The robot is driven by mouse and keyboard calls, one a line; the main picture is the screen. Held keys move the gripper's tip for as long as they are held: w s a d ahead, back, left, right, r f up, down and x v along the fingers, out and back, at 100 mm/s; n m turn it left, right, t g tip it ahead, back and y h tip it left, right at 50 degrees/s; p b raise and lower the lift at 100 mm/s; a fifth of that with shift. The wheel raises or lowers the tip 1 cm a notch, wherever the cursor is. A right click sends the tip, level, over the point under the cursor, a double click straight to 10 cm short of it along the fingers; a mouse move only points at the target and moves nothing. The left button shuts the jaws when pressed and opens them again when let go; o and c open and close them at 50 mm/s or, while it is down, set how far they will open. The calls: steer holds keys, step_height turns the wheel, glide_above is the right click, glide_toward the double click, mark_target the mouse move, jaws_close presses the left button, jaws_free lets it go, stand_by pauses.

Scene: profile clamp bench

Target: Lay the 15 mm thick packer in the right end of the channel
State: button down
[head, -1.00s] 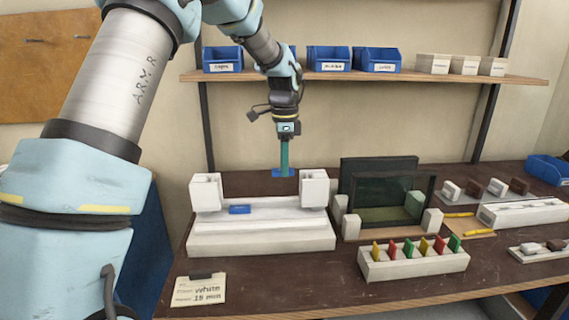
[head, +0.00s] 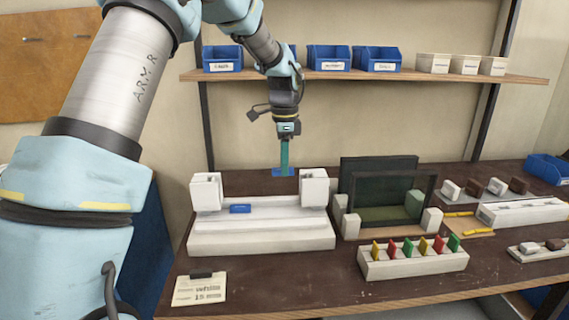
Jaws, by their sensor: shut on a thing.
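My gripper (head: 284,168) hangs straight down behind the white channel fixture, its slim teal end shut on a small blue block (head: 277,173). The block appears to be a packer; its thickness cannot be read from here. It is behind and left of the right upright block (head: 314,187), apart from the channel. The white channel (head: 262,240) runs left to right at the front, with a left upright block (head: 206,192) at its other end. Another blue block (head: 240,208) lies in the channel, left of its middle. The right end of the channel shows no block.
A paper note (head: 200,290) lies front left of the channel. Right of it stand a dark framed panel (head: 385,205) between pale blocks and a white rack (head: 413,263) with several coloured tabs. A shelf (head: 370,77) with blue bins crosses the back wall.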

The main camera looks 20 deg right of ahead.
steer(key=shift+f+b, duration=2.25)
steer(key=shift+f, duration=2.45)
steer(key=c, duration=0.5)
jaws_free()
steer(key=shift+r+p, duration=3.2)
steer(key=shift+r, duration=0.85)
steer(key=shift+a, duration=0.1)
